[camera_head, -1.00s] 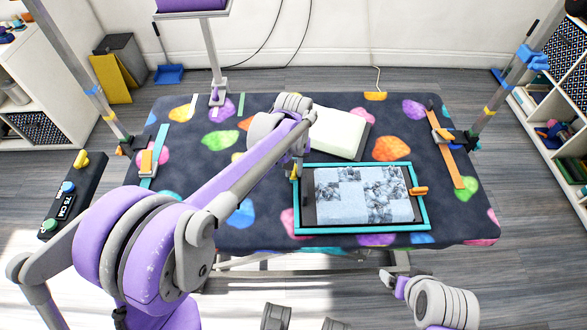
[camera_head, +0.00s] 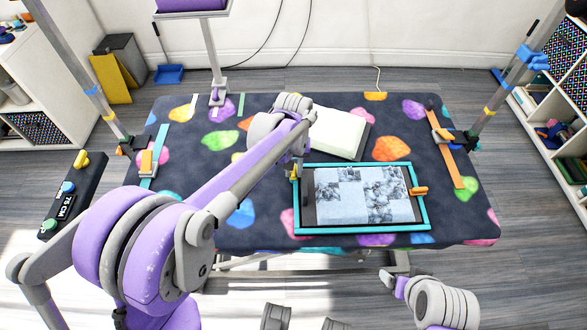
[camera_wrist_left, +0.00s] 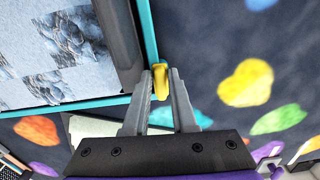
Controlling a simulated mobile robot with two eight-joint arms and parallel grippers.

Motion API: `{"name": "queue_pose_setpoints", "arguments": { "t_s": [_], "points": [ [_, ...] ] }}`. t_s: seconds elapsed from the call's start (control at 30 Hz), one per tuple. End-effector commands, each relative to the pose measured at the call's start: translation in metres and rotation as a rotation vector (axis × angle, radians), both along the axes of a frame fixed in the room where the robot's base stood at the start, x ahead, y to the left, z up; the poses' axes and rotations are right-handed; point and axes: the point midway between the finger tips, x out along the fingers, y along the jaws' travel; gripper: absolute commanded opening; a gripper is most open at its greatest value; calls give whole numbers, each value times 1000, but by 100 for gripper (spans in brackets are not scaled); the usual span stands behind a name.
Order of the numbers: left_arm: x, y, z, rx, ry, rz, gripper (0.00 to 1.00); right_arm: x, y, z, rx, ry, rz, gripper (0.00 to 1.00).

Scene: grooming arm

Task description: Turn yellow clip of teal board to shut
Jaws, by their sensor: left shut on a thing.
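The teal board (camera_head: 365,231) lies on the dark patterned table, a teal frame around a grey-and-white patchwork sheet. Its yellow clip (camera_head: 294,171) is at the frame's left side near the far corner. In the left wrist view the yellow clip (camera_wrist_left: 160,84) sits between the fingertips of my left gripper (camera_wrist_left: 159,72), which is shut on it. In the head view my left gripper (camera_head: 296,172) is partly hidden by its own wrist. An orange clip (camera_head: 418,191) is on the board's right side. My right arm shows at the lower right; its gripper (camera_head: 388,278) is small, its jaws unclear.
A pale pad on a dark base (camera_head: 338,132) lies just behind the board. Orange straps (camera_head: 447,150) lie at the table's right, and a teal strap (camera_head: 153,156) at its left. Metal posts stand at both sides. The table's front left is clear.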

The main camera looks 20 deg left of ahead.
Motion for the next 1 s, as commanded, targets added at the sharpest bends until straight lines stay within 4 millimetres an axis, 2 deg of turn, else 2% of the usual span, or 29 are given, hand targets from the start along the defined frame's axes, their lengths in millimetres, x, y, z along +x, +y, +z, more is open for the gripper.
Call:
{"name": "queue_pose_setpoints", "arguments": {
  "t_s": [0.27,0.5,0.83,1.0],
  "points": [
    [0,0,0,0,0,-4,0,0,0,0,0,0,0,87],
    [0,0,0,0,0,-212,0,0,0,1,0,0,0,87],
    [0,0,0,0,0,-253,0,0,0,1,0,0,0,87],
    [0,0,0,0,0,-407,0,0,0,2,0,-1,0,87]
  ]
}}
